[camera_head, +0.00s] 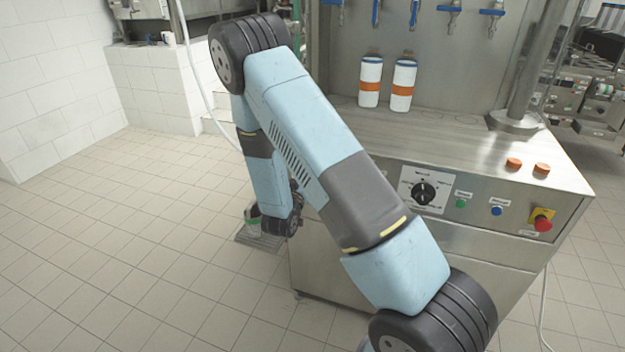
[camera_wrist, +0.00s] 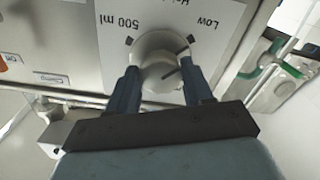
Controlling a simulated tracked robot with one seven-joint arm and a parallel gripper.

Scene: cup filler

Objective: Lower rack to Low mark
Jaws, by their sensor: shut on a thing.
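A grey round knob (camera_wrist: 160,52) sits on a white label plate (camera_wrist: 205,20) in the wrist view. The plate reads "Low" at the knob's right and "500 ml" at its left; a further word at the top is cut off. Dark marks show at the knob's upper right and lower middle; I cannot tell surely which one is its pointer. My gripper (camera_wrist: 162,80) is shut on this knob, one blue finger on each side. In the head view my fingertips and this knob are hidden. No rack can be made out for certain.
A black selector (camera_head: 423,193) and red stop button (camera_head: 543,222) are on the front. Left floor is clear.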

